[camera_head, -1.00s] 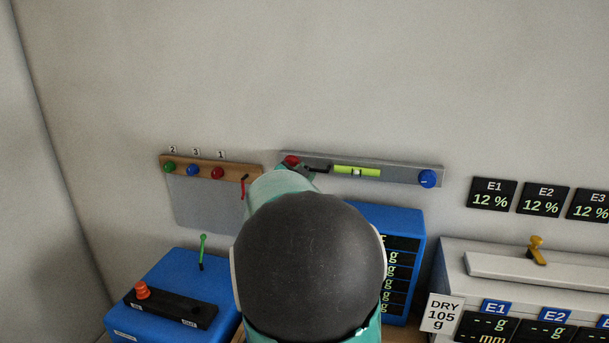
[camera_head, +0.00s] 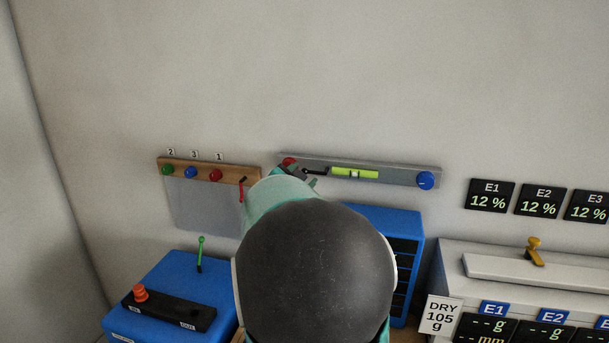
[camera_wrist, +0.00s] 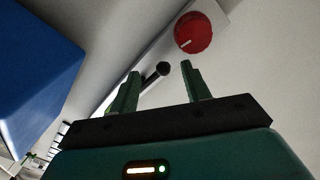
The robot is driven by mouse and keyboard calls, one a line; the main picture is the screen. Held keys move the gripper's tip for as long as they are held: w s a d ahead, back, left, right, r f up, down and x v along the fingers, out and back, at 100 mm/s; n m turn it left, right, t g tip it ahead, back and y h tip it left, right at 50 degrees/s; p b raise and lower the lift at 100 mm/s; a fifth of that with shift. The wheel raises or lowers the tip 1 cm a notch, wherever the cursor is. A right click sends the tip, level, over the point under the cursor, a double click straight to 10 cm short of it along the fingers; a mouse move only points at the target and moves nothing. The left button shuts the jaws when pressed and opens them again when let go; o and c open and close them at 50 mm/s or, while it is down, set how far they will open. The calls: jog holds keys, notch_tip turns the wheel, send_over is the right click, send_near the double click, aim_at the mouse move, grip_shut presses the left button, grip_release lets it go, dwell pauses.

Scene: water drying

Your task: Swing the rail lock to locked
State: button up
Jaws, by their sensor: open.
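A grey rail (camera_head: 400,176) is fixed to the wall, with a red knob (camera_head: 289,162) at its left end. A black lever (camera_head: 315,171) shows on it just right of the red knob; no label shows which part is the lock. In the wrist view, the lever's round dark end (camera_wrist: 163,69) appears between the two green fingers of my gripper (camera_wrist: 160,70). The fingers are open, with gaps on both sides of the lever; contact cannot be told. The red knob with a white mark (camera_wrist: 193,33) is just beyond the right finger. My arm hides most of the gripper in the head view.
The rail also carries a yellow-green level vial (camera_head: 340,172) and a blue knob (camera_head: 426,180). A wooden strip (camera_head: 202,172) with coloured knobs and a red lever (camera_head: 241,190) is at left. Blue boxes (camera_head: 170,275) stand below. The wall above is clear.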

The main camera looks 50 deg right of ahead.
jog(key=v, duration=1.2)
jog(key=shift+a, duration=0.15)
jog(key=w+a+n+t+y, duration=0.35)
jog(key=a+n+y, duration=0.35)
jog(key=a, duration=0.5)
jog(key=w+a+n+t+y, duration=0.3)
jog(key=a+n+t+y, duration=0.3)
jog(key=a, duration=0.6)
jog(key=s+a+f+n+g+y, duration=0.4)
jog(key=s+a+f+n+g, duration=0.15)
jog(key=s+a, duration=0.3)
jog(key=s+a+f+n+g, duration=0.1)
jog(key=s+f+n+g, duration=0.2)
jog(key=s+f, duration=0.2)
jog(key=s, duration=0.3)
jog(key=shift+s+a+g, duration=0.35)
jog(key=shift+g, duration=0.05)
jog(key=shift+f, duration=0.1)
